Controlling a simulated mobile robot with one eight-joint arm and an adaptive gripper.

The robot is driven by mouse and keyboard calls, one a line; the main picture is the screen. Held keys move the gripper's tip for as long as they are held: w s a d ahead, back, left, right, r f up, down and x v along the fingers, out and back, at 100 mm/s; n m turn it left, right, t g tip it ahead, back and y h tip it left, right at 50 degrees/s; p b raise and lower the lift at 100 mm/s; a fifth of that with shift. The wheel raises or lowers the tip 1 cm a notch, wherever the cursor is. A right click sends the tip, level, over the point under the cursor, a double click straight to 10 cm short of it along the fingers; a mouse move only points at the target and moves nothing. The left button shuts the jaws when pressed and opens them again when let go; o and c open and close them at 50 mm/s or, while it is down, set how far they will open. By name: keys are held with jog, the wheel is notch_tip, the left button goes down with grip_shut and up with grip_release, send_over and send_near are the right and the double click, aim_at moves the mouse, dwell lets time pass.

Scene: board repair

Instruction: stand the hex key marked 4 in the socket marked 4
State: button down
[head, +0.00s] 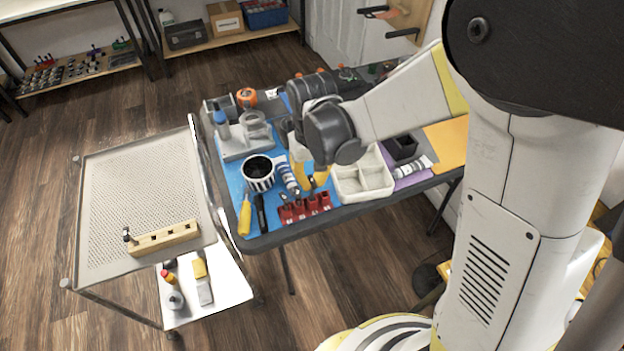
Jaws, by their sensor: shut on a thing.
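A long wooden block (164,238) with several dark square sockets lies on the perforated top of the cart at left. A small dark-headed key (127,236) stands at its left end. A red rack (305,207) with small dark pieces in it sits at the front edge of the workbench. The marks on keys and sockets are too small to read. My gripper (298,152) is over the bench behind the red rack, partly hidden by my wrist. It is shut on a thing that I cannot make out.
The cart's perforated top (140,180) is clear behind the block. A floor gap separates cart and bench.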

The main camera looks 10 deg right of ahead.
jog(key=shift+f, duration=0.2)
jog(key=shift+f+b, duration=0.7)
jog(key=shift+b, duration=0.1)
jog(key=shift+f, duration=0.1)
dwell(0.3)
jog(key=shift+f+b, duration=0.25)
jog(key=shift+b, duration=0.1)
jog(key=c, duration=1.3)
grip_release()
jog(key=shift+r, duration=0.1)
jog(key=shift+r+p, duration=2.65)
jog(key=shift+r, duration=0.75)
